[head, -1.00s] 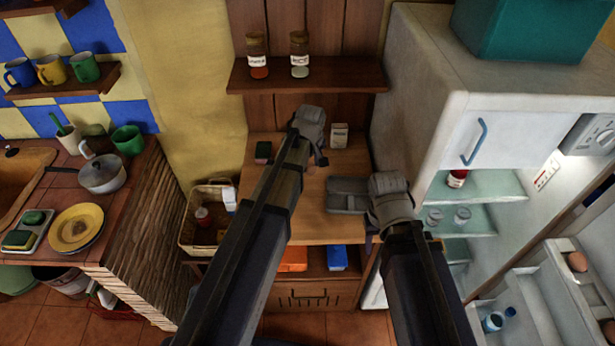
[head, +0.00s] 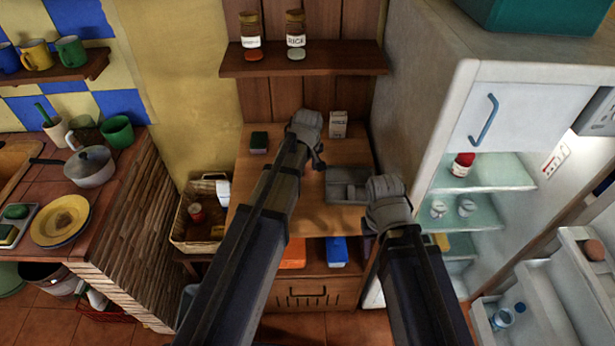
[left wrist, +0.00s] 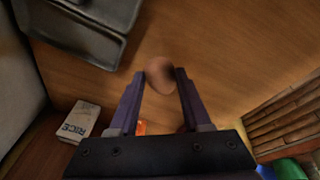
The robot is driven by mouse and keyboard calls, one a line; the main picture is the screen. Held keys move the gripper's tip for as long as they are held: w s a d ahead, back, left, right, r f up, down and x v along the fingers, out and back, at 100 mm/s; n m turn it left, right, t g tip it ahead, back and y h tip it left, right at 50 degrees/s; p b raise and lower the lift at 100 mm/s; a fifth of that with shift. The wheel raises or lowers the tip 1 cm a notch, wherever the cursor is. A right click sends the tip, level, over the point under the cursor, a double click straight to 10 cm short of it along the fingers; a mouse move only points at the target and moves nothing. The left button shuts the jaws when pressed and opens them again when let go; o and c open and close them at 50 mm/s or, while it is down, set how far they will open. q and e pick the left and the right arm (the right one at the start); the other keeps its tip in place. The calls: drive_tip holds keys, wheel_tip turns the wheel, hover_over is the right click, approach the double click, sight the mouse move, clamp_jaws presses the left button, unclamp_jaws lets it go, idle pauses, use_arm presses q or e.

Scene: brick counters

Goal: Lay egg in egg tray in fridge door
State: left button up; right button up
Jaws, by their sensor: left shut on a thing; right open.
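A brown egg (left wrist: 160,74) is held between the two fingertips of my left gripper (left wrist: 162,78) in the left wrist view, above the wooden table top. In the head view my left gripper (head: 314,148) is over the table and its wrist hides the egg. My right gripper (head: 380,208) is over the table's right front edge, with its fingers mostly hidden; it is open. The fridge door (head: 545,280) stands open at the right edge. A brown rounded thing (head: 595,250) sits in its upper shelf; I cannot make out an egg tray there.
A grey compartment tray (head: 347,176) lies on the table, with a rice box (head: 338,124) behind it. The fridge's body (head: 425,130) rises right of the table, its shelves (head: 490,172) showing below a small closed compartment door (head: 505,110). A basket (head: 185,235) stands to the left.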

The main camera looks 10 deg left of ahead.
sight(307, 172)
use_arm(q)
drive_tip(key=shift+f+b, duration=0.95)
drive_tip(key=shift+f, duration=0.45)
drive_tip(key=shift+f, duration=0.15)
drive_tip(key=o, duration=0.9)
